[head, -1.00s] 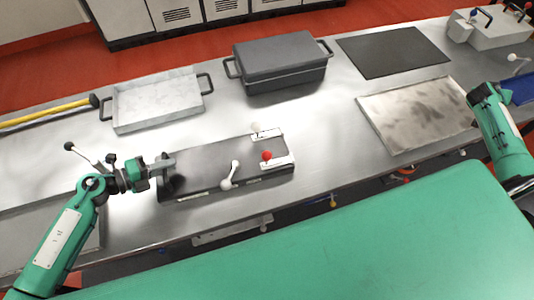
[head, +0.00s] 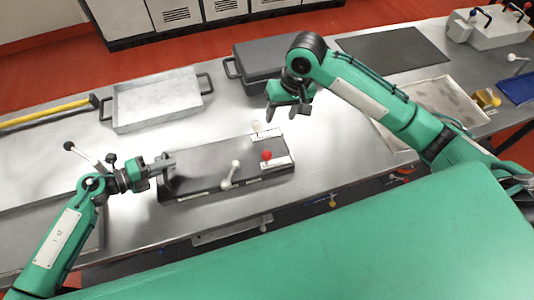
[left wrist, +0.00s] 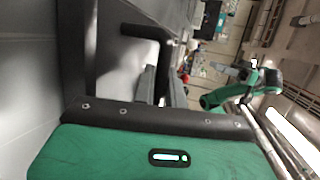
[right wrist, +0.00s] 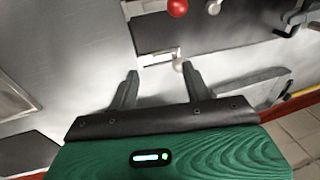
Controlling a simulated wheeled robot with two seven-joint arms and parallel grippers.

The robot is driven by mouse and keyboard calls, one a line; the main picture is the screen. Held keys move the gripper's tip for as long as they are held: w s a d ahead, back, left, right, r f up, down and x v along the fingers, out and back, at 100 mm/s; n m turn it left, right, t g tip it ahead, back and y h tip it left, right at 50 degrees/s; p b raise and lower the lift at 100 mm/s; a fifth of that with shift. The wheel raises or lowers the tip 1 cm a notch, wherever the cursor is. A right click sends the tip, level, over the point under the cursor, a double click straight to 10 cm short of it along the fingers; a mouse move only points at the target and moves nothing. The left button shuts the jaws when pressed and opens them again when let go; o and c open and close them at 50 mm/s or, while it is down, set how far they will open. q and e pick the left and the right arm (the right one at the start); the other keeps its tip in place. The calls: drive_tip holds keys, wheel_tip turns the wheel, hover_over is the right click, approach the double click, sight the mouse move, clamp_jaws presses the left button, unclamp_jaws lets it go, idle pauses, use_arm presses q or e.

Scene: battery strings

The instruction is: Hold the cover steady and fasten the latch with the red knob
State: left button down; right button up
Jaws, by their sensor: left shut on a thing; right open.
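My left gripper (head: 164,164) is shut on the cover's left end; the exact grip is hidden. My right gripper (head: 288,108) is open and empty, above the table behind the latches. In the right wrist view the red knob (right wrist: 177,7) shows at the top, beyond the open fingers (right wrist: 163,80).
A grey lidded box (head: 256,62) stands behind my right gripper, partly hidden by the arm. A shallow metal tray (head: 158,101) is at the back left. A dark mat (head: 395,52) and a stained tray (head: 440,98) lie to the right.

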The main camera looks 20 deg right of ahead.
drive_tip(key=n+g, duration=0.1)
drive_tip(key=n, duration=0.1)
approach(268, 152)
drive_tip(key=f, duration=0.3)
drive_tip(key=a+f, duration=0.1)
drive_tip(key=f, duration=0.3)
drive_tip(key=a+f, duration=0.1)
drive_tip(key=f, duration=0.3)
drive_tip(key=shift+s+a+f, duration=0.1)
drive_tip(key=shift+s, duration=0.05)
clamp_jaws()
